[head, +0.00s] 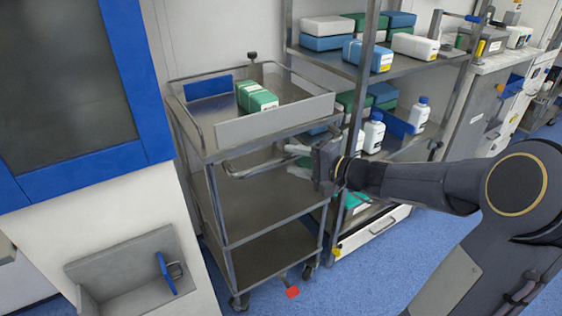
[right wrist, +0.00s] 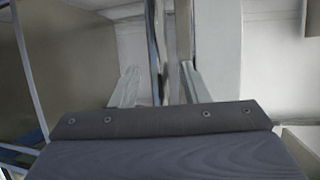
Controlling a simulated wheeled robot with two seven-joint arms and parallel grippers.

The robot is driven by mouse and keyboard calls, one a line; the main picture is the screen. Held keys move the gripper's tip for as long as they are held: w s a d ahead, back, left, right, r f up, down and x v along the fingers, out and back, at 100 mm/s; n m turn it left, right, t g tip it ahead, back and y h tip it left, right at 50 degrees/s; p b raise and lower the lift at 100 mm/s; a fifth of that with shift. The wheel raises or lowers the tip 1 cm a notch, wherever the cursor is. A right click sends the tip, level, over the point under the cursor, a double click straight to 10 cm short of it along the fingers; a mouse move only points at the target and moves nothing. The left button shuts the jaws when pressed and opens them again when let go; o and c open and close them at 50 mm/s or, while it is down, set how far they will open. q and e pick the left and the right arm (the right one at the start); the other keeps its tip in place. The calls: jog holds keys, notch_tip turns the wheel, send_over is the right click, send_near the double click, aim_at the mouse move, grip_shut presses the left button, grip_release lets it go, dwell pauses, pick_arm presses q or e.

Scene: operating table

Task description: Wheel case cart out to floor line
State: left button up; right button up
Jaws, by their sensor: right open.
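The case cart (head: 270,252) is a steel trolley with several shelves and a railed top, standing between a blue-framed cabinet and a shelving rack. A push handle (head: 252,168) sticks out from its front below the top shelf. My right gripper (head: 292,160) is at the right part of this handle, its fingers pointing left toward the cart. In the right wrist view the two pale fingers (right wrist: 160,88) stand apart, with upright bars seen between them; I cannot tell whether they touch. No floor line can be made out. My left gripper is not in view.
A green case (head: 257,97) lies on the cart's top. A red pedal (head: 292,292) sits low at the cart's front. The rack (head: 345,205) with boxes and bottles stands close on the right, the cabinet (head: 90,165) on the left. Blue floor (head: 385,262) is clear in front.

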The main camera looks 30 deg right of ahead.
aim_at(281, 157)
jog(key=shift+x, duration=2.4)
jog(key=shift+s, duration=0.1)
jog(key=shift+c, duration=0.2)
grip_shut()
